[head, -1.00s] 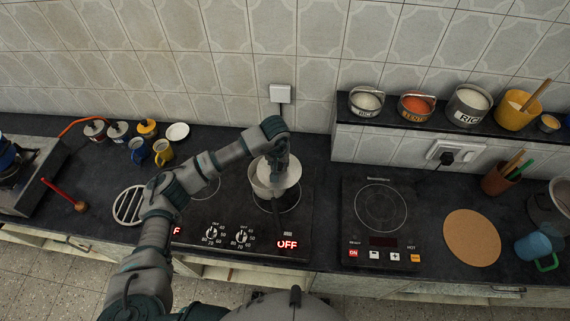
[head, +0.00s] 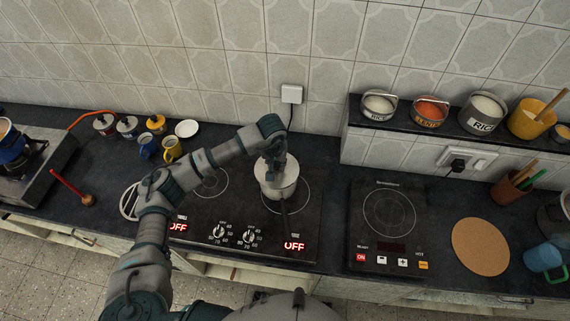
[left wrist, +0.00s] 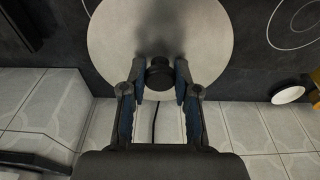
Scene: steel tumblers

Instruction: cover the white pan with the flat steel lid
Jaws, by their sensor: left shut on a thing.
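The white pan (head: 277,192) stands on the right ring of the double hob, its dark handle pointing to the front. The flat steel lid (head: 288,172) is over its mouth and looks lined up with the rim. I cannot tell whether it touches the rim all round. My left gripper (head: 274,157) is above the lid, shut on its black knob. In the left wrist view the lid (left wrist: 160,40) fills the top middle, with the knob between the fingertips (left wrist: 159,82); the pan is hidden beneath it. My right gripper is not in view.
The double hob (head: 205,228) shows OFF twice. A single induction plate (head: 390,255) and a round cork mat (head: 480,247) lie to the right. Blue and yellow mugs (head: 171,150) and a small white dish (head: 187,128) stand to the left. A shelf of tins is at back right.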

